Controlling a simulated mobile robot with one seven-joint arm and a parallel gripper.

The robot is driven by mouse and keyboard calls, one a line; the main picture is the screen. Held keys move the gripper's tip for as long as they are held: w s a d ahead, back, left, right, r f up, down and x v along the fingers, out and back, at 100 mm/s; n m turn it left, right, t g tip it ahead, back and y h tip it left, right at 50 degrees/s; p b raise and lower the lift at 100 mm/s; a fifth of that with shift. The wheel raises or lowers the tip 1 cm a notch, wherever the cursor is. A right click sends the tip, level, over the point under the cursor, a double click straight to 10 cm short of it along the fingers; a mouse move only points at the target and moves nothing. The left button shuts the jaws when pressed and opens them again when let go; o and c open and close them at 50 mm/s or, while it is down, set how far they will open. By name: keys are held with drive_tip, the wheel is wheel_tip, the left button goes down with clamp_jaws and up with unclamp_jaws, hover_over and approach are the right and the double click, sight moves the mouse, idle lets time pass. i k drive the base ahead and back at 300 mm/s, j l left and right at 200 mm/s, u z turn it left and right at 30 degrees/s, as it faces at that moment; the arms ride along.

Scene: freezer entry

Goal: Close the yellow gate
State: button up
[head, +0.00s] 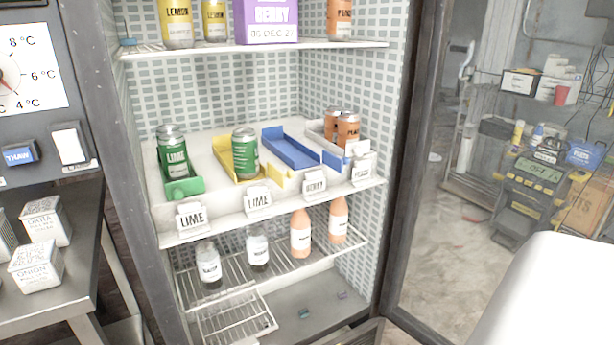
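The yellow piece (224,158) is on the middle shelf of the open cooler, in the second lane from the left. It runs as a low strip along the left side of a green LIME can (245,153). The can hides part of it, and I cannot tell exactly how the gate is set. My gripper is not in view. A smooth white shape at the lower right looks like part of my arm.
Left of it is a green holder (184,187) with LIME cans; right are a blue divider (290,147) and orange cans (348,130). Bottles stand on the rack below. The cooler's glass door (412,150) is open at right. A table with labelled boxes (40,222) is left.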

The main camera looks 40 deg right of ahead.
sight(275, 175)
drive_tip(key=k+l, duration=0.45)
drive_tip(key=l, duration=0.15)
drive_tip(key=k+l, duration=0.4)
drive_tip(key=l, duration=0.15)
drive_tip(key=k+l, duration=0.45)
drive_tip(key=l, duration=0.15)
drive_tip(key=k+l, duration=0.45)
drive_tip(key=i+j, duration=0.4)
drive_tip(key=i, duration=0.15)
drive_tip(key=i+j, duration=0.4)
drive_tip(key=i, duration=0.15)
